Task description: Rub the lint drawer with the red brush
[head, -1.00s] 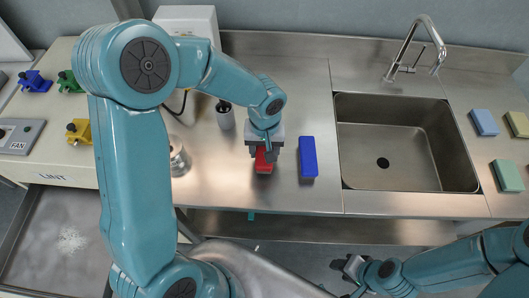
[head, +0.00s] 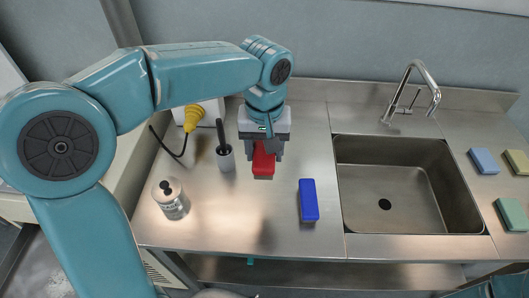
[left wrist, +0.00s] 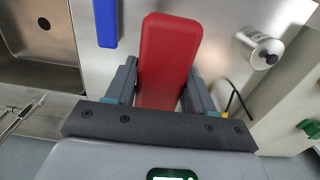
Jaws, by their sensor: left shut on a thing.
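The red brush (head: 263,160) is held between the fingers of my left gripper (head: 263,148), above the steel counter. In the left wrist view the red brush (left wrist: 168,60) fills the space between the two fingers of the left gripper (left wrist: 160,85). The brush's underside is hidden. The lint drawer is hidden in the head view now, behind my left arm or outside the picture.
A blue block (head: 308,200) lies on the counter (head: 235,225) right of the brush. A sink (head: 390,185) with a tap (head: 410,95) is further right, with sponges (head: 512,212) beyond. A metal canister (head: 170,199) and a grey cup (head: 225,160) stand to the left.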

